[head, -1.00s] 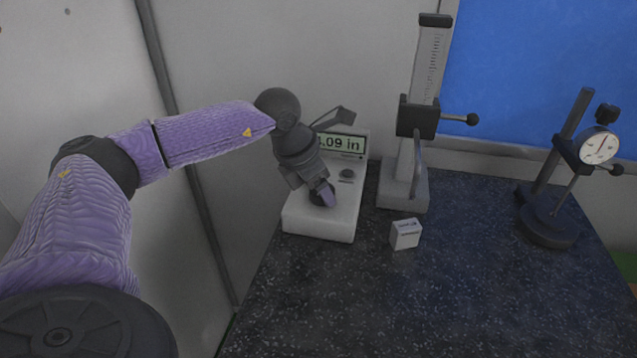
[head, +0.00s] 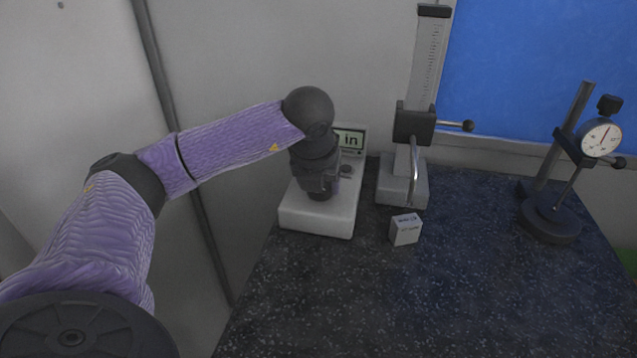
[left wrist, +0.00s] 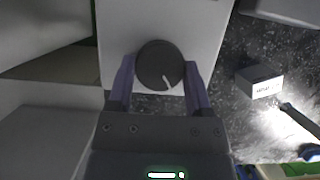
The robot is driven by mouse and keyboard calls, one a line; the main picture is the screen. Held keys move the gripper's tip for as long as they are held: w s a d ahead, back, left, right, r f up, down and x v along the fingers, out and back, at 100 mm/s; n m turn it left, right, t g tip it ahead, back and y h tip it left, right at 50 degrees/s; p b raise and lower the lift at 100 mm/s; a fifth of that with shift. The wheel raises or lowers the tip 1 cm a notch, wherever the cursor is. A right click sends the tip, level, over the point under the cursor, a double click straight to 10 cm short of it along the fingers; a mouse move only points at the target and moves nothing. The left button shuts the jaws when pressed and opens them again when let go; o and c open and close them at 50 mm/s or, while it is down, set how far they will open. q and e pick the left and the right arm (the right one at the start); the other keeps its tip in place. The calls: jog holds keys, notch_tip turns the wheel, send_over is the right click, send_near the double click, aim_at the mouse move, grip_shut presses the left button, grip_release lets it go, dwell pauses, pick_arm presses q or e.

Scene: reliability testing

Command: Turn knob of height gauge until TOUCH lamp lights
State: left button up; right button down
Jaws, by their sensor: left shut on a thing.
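A white box (head: 318,218) with a display (head: 350,139) stands at the table's left rear; only "in" is readable, the digits are hidden behind my left arm. A round black knob (left wrist: 158,65) with a white pointer line sits on the box. My left gripper (head: 321,192) points down over the box and is shut on this knob, one purple finger on each side in the left wrist view (left wrist: 160,78). The height gauge (head: 408,150), a grey scaled column with a dark slider and side handle, stands right of the box. I cannot make out the TOUCH lamp. My right gripper is out of view.
A small white carton (head: 405,230) lies before the gauge, also in the left wrist view (left wrist: 260,81). A dial indicator stand (head: 552,215) is at the right. The dark speckled table (head: 430,300) is clear in front. A wall is behind.

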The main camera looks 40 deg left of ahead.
pick_arm(q)
jog(key=shift+n, duration=0.6)
jog(key=o, duration=1.3)
jog(key=v, duration=1)
jog(key=shift+w+d+p, duration=0.15)
jog(key=shift+p, duration=0.2)
